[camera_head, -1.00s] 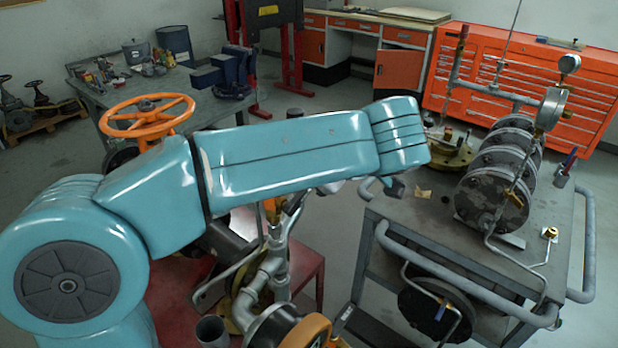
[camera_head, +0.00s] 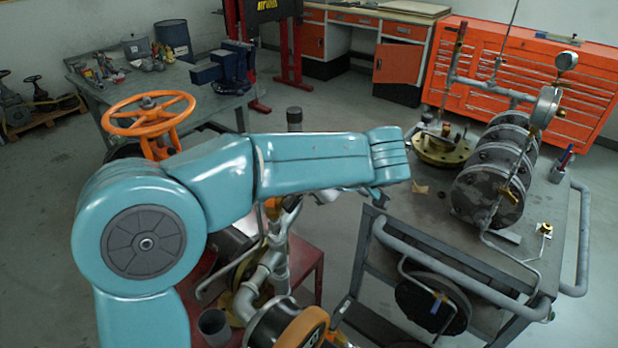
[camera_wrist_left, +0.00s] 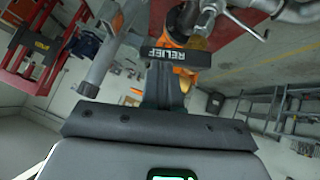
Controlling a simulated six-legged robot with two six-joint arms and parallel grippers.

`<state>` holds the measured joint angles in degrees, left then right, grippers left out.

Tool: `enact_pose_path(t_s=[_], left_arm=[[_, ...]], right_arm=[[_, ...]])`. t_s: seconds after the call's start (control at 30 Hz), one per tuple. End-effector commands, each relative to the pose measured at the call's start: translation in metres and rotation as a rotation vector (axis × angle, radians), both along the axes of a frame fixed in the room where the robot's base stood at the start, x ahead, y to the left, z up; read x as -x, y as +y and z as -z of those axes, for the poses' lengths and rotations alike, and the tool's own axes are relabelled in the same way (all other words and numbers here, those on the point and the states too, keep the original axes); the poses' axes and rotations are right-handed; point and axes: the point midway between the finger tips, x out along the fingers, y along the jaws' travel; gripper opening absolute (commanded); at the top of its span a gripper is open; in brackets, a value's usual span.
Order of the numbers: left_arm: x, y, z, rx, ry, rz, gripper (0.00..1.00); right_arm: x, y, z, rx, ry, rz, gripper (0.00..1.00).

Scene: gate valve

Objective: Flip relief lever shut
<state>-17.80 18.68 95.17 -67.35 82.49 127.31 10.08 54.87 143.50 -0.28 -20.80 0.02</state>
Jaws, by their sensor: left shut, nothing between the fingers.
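The relief tag (camera_wrist_left: 172,55), a dark plate reading RELIEF upside down, is in the upper middle of the left wrist view.
Grey piping (camera_head: 268,272) stands on a red stand (camera_head: 305,262) below my arm. An orange handwheel (camera_head: 150,115) is at left. A grey cart (camera_head: 440,215) with a flanged assembly (camera_head: 485,190) is at right. Clear floor lies between stand and cart.

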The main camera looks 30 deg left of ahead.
Motion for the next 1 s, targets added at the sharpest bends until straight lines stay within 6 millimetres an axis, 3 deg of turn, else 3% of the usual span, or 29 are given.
enact_pose_path(t_s=[0.1, 0.3, 1.0], left_arm=[[-0.008, -0.001, 0.002, -0.012, 0.145, -0.003, 0.0], [-0.013, -0.001, 0.011, -0.023, 0.293, -0.001, 0.0], [-0.003, 0.0, 0.009, -0.022, 0.303, -0.001, 0.0]], right_arm=[[0.0, 0.0, -0.014, 0.0, 0.0, 0.0, 0.43], [0.0, 0.0, -0.024, 0.0, 0.0, 0.0, 0.43], [0.0, 0.0, -0.013, 0.0, 0.0, 0.0, 0.43]])
